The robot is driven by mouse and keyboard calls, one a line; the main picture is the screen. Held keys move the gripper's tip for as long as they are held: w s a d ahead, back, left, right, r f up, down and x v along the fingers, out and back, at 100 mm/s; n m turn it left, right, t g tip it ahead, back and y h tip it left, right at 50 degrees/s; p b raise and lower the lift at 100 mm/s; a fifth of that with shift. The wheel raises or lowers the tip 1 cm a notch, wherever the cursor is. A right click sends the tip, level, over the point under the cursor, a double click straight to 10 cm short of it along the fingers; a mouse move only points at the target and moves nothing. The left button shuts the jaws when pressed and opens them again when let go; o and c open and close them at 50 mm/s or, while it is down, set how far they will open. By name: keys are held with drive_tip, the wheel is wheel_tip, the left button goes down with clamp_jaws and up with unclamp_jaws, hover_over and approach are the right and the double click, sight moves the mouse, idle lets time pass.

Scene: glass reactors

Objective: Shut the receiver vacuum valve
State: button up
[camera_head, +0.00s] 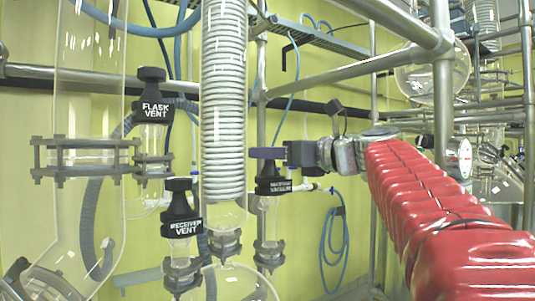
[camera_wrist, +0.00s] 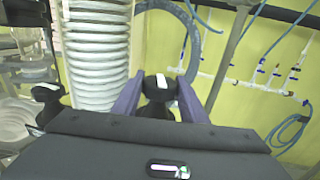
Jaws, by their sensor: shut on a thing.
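The receiver vacuum valve (camera_head: 272,186) is a black-capped valve on a glass stem, with a white label too blurred to read fully. In the head view my gripper (camera_head: 266,153) reaches it from the right, its purple fingers level with the top of the cap. In the wrist view the black knob (camera_wrist: 158,88), with a white mark on top, sits between the two purple fingers of my gripper (camera_wrist: 160,78). My gripper is shut on this knob. The fingers hide the knob's top in the head view.
The receiver vent valve (camera_head: 181,215) stands close by on the left, and the flask vent valve (camera_head: 153,100) is higher up. A coiled glass condenser (camera_head: 223,100) rises just left of my gripper. Metal frame pipes (camera_head: 355,73) run above my arm. A blue hose (camera_head: 334,240) hangs behind.

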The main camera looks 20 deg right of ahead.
drive_tip(key=shift+m+t+h, duration=0.6)
drive_tip(key=shift+m+h, duration=1)
drive_tip(key=shift+h, duration=1)
drive_tip(key=shift+f+m+h, duration=0.1)
drive_tip(key=shift+m+h, duration=0.4)
drive_tip(key=shift+h, duration=0.1)
drive_tip(key=shift+h, duration=0.3)
drive_tip(key=o, duration=0.9)
drive_tip(key=shift+c, duration=0.2)
drive_tip(key=shift+d+n+y, duration=0.1)
drive_tip(key=shift+n+y, duration=0.4)
drive_tip(key=shift+y, duration=0.6)
drive_tip(key=shift+w+n+g+y, duration=0.1)
drive_tip(key=shift+n+g+y, duration=0.5)
drive_tip(key=shift+n+y, duration=1.4)
drive_tip(key=shift+n+g+y, duration=0.55)
drive_tip(key=shift+y, duration=0.7)
drive_tip(key=shift+n+g+y, duration=0.55)
drive_tip(key=shift+y, duration=0.7)
